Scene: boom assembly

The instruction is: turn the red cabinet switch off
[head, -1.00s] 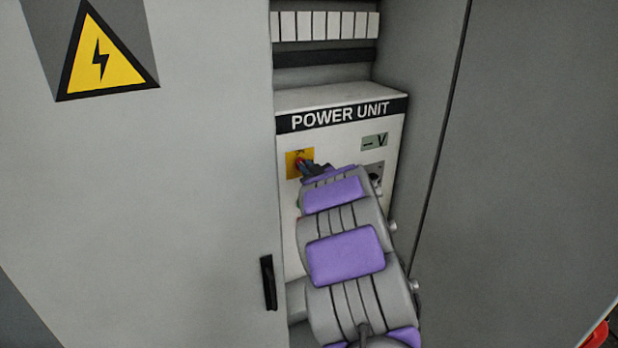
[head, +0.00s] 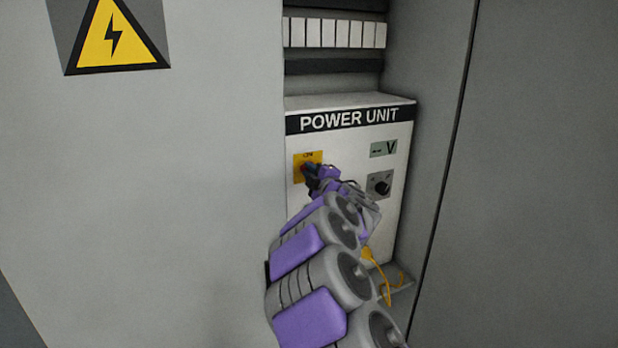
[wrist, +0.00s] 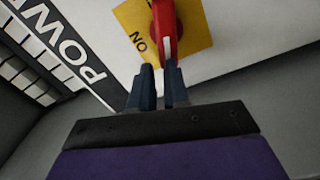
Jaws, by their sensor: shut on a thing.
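The red switch (wrist: 167,32) sits on a yellow plate (wrist: 200,22) in the wrist view, with the "ON" print left of its handle. In the head view the yellow plate (head: 315,157) is on the left of the white power unit (head: 345,150), and my gripper mostly hides the switch. My gripper (head: 310,170) is at the switch. In the wrist view its two dark fingers (wrist: 160,72) are close together at the lower end of the red handle, shut on it. The exact contact is partly hidden between the fingertips.
A black knob (head: 379,184) and a small display (head: 383,148) are to the right. A yellow cable (head: 376,268) hangs low behind my arm. The cabinet's left door panel (head: 150,200) and right wall (head: 550,170) flank the narrow opening.

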